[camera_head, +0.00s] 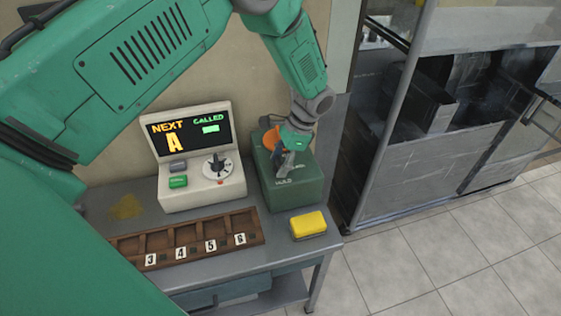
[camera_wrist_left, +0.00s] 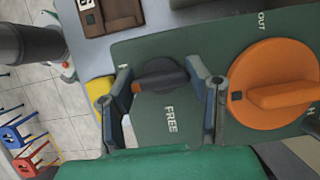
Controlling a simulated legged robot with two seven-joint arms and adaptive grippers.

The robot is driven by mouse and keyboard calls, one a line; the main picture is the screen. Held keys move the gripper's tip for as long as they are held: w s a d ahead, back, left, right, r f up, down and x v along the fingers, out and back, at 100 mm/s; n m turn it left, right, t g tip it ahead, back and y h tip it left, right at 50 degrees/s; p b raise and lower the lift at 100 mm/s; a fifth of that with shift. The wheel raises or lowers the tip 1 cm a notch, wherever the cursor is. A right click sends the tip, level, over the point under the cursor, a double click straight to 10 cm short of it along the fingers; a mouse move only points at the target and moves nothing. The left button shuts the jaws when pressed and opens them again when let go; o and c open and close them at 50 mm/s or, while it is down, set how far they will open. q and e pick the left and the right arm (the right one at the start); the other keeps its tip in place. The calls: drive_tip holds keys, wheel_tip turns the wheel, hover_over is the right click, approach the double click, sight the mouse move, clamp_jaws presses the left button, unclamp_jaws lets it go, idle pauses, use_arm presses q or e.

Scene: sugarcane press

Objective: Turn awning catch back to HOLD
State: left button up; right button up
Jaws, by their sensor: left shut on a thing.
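The green control box (camera_head: 300,186) stands at the right end of the bench, with a HOLD label on its near side of the top. My left gripper (camera_head: 286,160) reaches down onto the box from above. In the left wrist view, its two fingers (camera_wrist_left: 165,85) are closed on the dark catch knob (camera_wrist_left: 160,72), one on each side. The knob has a small orange mark at its left end. The word FREE shows beside it on the green panel (camera_wrist_left: 165,115); another label is mostly hidden by a finger. My right gripper is not in view.
A large orange knob (camera_wrist_left: 275,82) with an OUT label sits close beside the catch; it also shows in the head view (camera_head: 271,138). A display unit (camera_head: 202,181), a numbered wooden tray (camera_head: 250,222) and a yellow block (camera_head: 309,224) are on the bench nearby.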

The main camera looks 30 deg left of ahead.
use_arm(q)
drive_tip(key=shift+w+r, duration=0.1)
drive_tip(key=shift+w, duration=0.1)
drive_tip(key=o, duration=1.2)
drive_tip(key=shift+c, duration=0.2)
drive_tip(key=shift+r, duration=0.25)
drive_tip(key=v, duration=1.1)
drive_tip(key=shift+w, duration=0.15)
drive_tip(key=shift+d, duration=0.1)
